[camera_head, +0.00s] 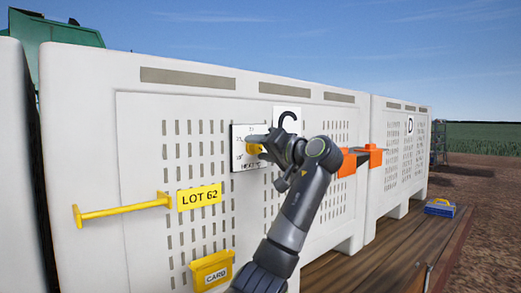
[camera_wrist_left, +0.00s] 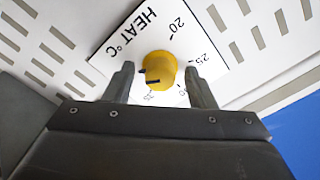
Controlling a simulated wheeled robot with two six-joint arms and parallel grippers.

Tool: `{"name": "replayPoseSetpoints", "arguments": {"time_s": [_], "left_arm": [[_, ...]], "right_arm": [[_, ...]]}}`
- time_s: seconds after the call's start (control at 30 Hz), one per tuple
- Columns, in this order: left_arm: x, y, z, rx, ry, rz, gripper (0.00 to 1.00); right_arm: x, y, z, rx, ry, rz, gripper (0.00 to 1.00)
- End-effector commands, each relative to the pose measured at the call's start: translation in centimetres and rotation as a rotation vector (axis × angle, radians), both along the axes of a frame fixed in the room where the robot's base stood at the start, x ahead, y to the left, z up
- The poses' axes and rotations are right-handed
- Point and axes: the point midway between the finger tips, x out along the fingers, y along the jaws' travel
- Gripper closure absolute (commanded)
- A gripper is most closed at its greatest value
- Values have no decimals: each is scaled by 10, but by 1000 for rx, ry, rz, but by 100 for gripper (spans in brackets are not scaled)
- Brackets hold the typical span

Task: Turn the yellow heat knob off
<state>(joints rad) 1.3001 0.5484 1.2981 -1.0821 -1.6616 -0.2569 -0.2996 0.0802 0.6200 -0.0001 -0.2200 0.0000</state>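The yellow heat knob (camera_wrist_left: 160,68) sits on a white dial plate (camera_wrist_left: 135,45) marked "HEAT °C", with 20 and 25 legible and further numbers partly hidden. A dark mark on the knob points left in the wrist view. In the head view the knob (camera_head: 254,149) and plate (camera_head: 238,160) are on the front of the white bin labelled C, partly covered by my gripper. My left gripper (camera_wrist_left: 159,75) is open, with one finger on each side of the knob. Gaps show between fingers and knob. My right gripper is in neither view.
A yellow bar handle (camera_head: 122,209), a "LOT 62" sign (camera_head: 199,197) and a yellow card holder (camera_head: 211,270) are on the bin front (camera_head: 140,150). Orange brackets (camera_head: 348,163) stick out at right. A blue-yellow box (camera_head: 440,207) sits on the wooden deck (camera_head: 385,250).

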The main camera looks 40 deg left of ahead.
Motion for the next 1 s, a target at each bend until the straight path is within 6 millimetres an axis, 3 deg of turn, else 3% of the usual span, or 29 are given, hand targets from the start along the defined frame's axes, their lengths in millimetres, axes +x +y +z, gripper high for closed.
{"name": "replayPoseSetpoints", "arguments": {"time_s": [0.37, 0.47, 1.0], "left_arm": [[0, -9, -3, -1, -2, -1, 50], [-1, -25, -4, -1, -4, -4, 50], [-12, -148, -4, -2, -1, -3, 50]], "right_arm": [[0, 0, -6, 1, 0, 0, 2], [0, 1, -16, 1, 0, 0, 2], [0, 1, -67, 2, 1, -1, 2]]}}
